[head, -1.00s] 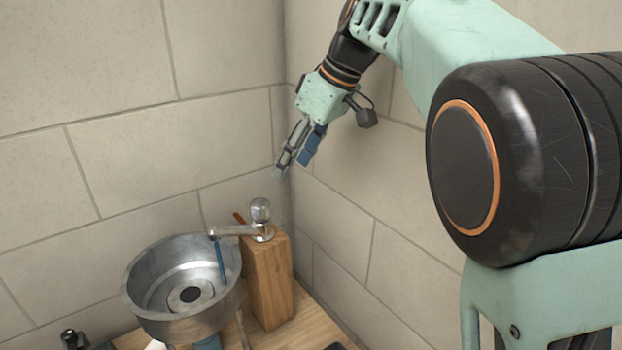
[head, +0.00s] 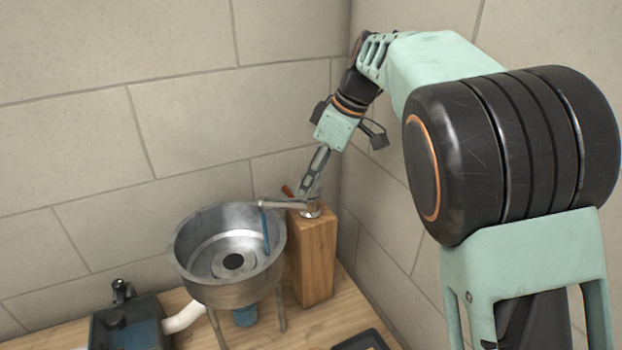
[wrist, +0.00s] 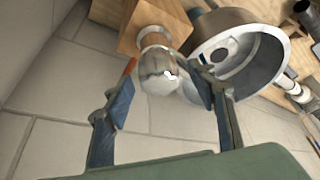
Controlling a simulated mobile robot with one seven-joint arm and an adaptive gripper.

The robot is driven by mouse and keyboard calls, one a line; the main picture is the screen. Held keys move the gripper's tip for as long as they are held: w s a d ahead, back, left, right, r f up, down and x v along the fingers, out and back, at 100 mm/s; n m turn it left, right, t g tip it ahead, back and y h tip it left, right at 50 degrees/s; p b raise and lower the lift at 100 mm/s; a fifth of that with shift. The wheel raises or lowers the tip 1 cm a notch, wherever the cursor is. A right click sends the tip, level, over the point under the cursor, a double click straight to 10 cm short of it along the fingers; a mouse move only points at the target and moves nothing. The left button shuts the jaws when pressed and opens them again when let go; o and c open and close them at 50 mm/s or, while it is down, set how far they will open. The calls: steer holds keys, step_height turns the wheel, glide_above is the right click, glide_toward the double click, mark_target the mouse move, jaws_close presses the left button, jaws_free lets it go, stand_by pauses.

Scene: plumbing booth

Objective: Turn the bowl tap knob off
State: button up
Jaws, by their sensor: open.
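The tap (head: 285,204) stands on a wooden block, its spout reaching left over the metal bowl (head: 190,265). A thin blue stream (head: 266,232) hangs from the spout into the bowl. The round, shiny tap knob (wrist: 157,70) shows in the wrist view, between the two fingers of my gripper (wrist: 158,90). The fingers are spread, with the left one apart from the knob; I cannot tell whether the right one touches it. In the head view my gripper (head: 308,190) points down at the tap and hides most of the knob.
The wooden block (head: 312,262) stands near the tiled corner walls. A red-orange piece (head: 287,190) sticks up behind the tap. A dark blue box (head: 128,325) with a white pipe (head: 186,318) is at the lower left. A dark tray (head: 362,340) lies at the bottom.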

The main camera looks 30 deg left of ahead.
steer(key=shift+a+f, duration=0.15)
steer(key=shift+f, duration=0.15)
steer(key=c, duration=1.2)
steer(key=shift+o, duration=0.2)
